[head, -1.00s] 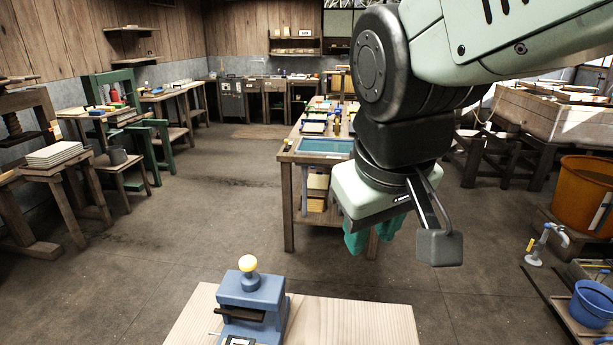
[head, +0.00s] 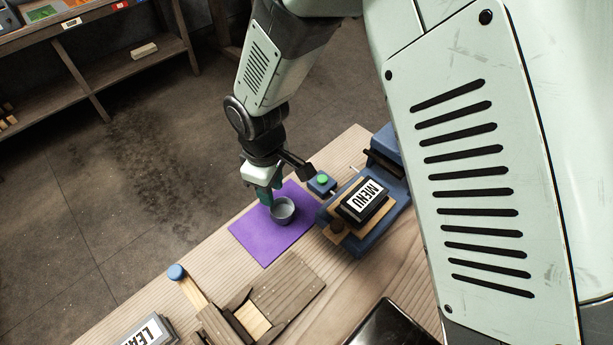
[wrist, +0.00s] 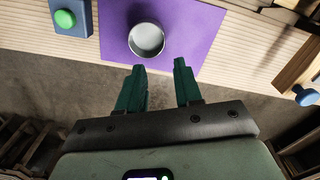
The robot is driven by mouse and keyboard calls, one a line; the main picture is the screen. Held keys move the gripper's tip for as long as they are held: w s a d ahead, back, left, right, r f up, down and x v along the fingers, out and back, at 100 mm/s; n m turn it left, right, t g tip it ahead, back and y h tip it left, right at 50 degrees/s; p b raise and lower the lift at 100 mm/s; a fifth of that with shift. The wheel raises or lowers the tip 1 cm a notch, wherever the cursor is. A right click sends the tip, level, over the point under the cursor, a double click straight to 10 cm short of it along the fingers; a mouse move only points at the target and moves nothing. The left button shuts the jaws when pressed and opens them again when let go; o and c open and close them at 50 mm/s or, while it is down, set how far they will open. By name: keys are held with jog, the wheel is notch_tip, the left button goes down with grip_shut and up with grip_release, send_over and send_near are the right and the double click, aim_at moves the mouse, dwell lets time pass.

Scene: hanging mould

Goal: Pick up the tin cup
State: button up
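The tin cup (head: 282,210), small, grey and round, stands upright on a purple mat (head: 252,238) on the wooden bench. In the wrist view the cup (wrist: 147,38) shows its open mouth and an empty-looking inside. My gripper (wrist: 160,66) is open, with its two green fingers apart and nothing between them. The cup lies just beyond the fingertips in the wrist view, a little towards the left finger. In the head view my gripper (head: 267,196) is at the cup's upper left side and slightly overlaps it; I cannot tell whether they touch.
A blue block with a green knob (head: 322,182) sits close right of the mat. A wooden fixture with a blue-knobbed handle (head: 177,272) lies in front. The bench edge runs behind the cup, with floor beyond.

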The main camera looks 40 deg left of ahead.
send_near(277, 214)
jog(key=shift+s+d+f, duration=0.5)
jog(key=shift+d+f, duration=0.05)
jog(key=f, duration=0.2)
jog(key=d+f, duration=0.1)
jog(key=f, duration=0.1)
jog(key=shift+s+f, duration=0.1)
jog(key=shift+s, duration=0.05)
jog(key=shift+a+f, duration=0.1)
jog(key=shift+f, duration=0.4)
grip_shut()
